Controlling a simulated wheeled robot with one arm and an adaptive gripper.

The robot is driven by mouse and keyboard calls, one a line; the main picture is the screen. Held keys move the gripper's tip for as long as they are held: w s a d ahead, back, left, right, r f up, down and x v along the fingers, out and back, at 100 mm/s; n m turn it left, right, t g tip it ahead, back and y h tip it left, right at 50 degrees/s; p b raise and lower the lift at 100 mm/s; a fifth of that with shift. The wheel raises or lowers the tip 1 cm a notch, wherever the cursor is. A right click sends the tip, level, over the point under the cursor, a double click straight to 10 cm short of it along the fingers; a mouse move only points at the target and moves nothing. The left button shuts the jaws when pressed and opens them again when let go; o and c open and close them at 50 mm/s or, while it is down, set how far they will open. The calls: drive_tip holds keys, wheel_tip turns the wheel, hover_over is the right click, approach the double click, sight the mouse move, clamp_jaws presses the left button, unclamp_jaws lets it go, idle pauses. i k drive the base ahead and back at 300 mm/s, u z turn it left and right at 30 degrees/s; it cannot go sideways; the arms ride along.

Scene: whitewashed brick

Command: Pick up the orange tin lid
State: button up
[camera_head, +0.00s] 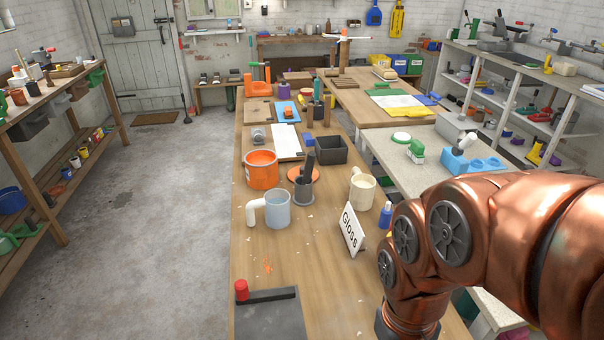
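The orange tin lid (315,174) is a flat orange disc on the long wooden workbench (290,265). It lies just right of the open orange tin (261,172). A dark grey cup (303,192) with a dark upright handle in it stands in front of the lid and hides part of it. My copper-coloured arm comes in from the right and bends down at the bench's right edge. My gripper itself does not show, so I cannot see its fingers. The arm is apart from the lid, nearer to the camera and to the right.
A pale blue mug (277,210), a cream mug (362,188), a "Gloss" sign (352,231) and a blue bottle (385,215) stand near the lid. A black tray (331,150) is behind it. Bare wood lies left of the sign. A dark plate (270,318) is in front.

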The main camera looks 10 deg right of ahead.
sight(293, 172)
drive_tip(key=u, duration=0.45)
drive_tip(key=k, duration=0.6)
drive_tip(key=u, duration=0.95)
drive_tip(key=k, duration=0.7)
drive_tip(key=u, duration=0.6)
drive_tip(key=i, duration=3.4)
drive_tip(key=z, duration=1.2)
drive_tip(key=i, duration=0.85)
drive_tip(key=z, duration=1.95)
drive_tip(key=i, duration=1.7)
drive_tip(key=z, duration=0.5)
